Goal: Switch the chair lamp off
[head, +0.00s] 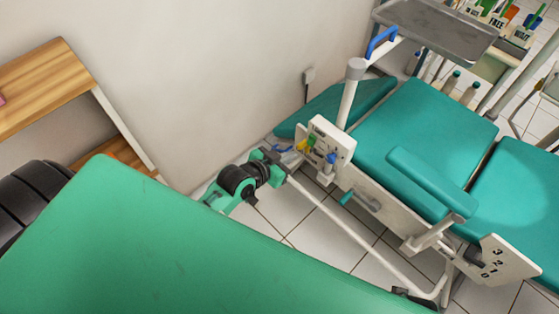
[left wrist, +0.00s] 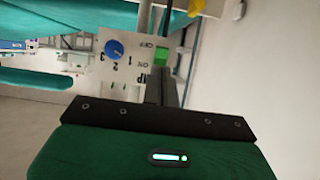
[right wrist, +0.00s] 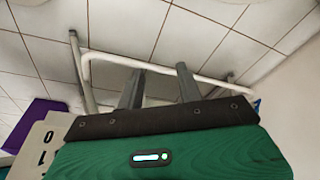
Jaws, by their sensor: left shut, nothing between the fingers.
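The white control panel (head: 338,139) is mounted on the side of the teal dental chair (head: 420,120). It carries a blue knob (head: 331,159) and a green switch (head: 311,141). In the left wrist view, the green switch (left wrist: 161,57) sits between OFF and ON markings, beside the blue knob (left wrist: 115,49) with numbers. My left gripper (head: 282,158) is shut and empty, close to the panel; its fingers (left wrist: 156,86) point towards the switch. I cannot tell whether they touch it. My right gripper (right wrist: 160,84) is open and empty over the floor. No lamp can be made out.
A grey tray (head: 440,28) stands above the chair's far end. A white tube frame (head: 350,235) runs low along the chair's near side. A numbered white plate (head: 497,262) is at the right. A wooden shelf (head: 45,82) stands by the wall at the left.

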